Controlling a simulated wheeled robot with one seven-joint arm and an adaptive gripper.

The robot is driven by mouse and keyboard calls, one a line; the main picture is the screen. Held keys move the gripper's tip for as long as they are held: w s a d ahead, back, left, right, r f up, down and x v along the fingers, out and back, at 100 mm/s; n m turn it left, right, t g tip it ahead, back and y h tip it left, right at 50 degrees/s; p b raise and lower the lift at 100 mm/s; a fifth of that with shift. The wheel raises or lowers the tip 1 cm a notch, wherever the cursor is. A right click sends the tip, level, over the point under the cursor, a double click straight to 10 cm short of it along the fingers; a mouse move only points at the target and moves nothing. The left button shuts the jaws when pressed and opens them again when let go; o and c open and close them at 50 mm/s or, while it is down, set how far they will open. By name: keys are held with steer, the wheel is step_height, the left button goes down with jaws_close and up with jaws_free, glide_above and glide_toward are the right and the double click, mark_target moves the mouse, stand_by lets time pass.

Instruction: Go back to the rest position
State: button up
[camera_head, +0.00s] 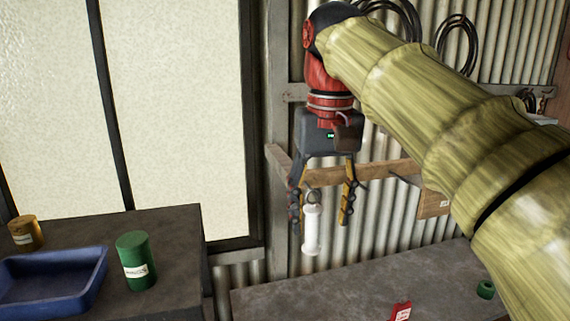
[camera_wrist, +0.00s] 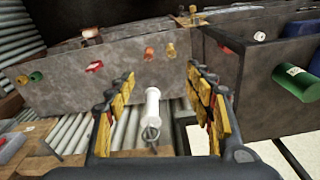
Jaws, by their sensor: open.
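My gripper (camera_head: 321,222) points down in front of the corrugated wall, its two fingers spread apart. In the wrist view my gripper (camera_wrist: 166,105) shows yellow-padded fingers on both sides with a clear gap. A white cylinder (camera_head: 312,230) with a ring at its top appears upright between the fingers in the head view. In the wrist view the white cylinder (camera_wrist: 152,104) also lies within the gap, with space on both sides. What it hangs from cannot be made out.
A wooden rail (camera_head: 385,173) runs along the wall behind my gripper. On the left bench are a blue tray (camera_head: 95,275), a green can (camera_head: 136,262) and an orange can (camera_head: 26,232). The lower bench (camera_head: 300,300) holds a red item (camera_head: 401,311) and a green roll (camera_head: 486,289).

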steer(key=w+f+t+b, duration=0.2)
steer(key=w+f+b, duration=0.2)
steer(key=f, duration=1.2)
steer(key=s+d+f+t+b, duration=0.1)
steer(key=s+d+f+b, duration=0.3)
steer(key=f+b, duration=0.5)
steer(key=s+d+f+m+t+b, duration=0.1)
steer(key=s+d+f+b, duration=0.3)
steer(key=f, duration=1.6)
steer(key=s+d+f+b, duration=0.5)
steer(key=s+f+b, duration=0.6)
steer(key=f+b, duration=0.3)
steer(key=shift+f+m+t+b, duration=0.3)
steer(key=shift+f+t, duration=0.1)
steer(key=shift+f, duration=0.15)
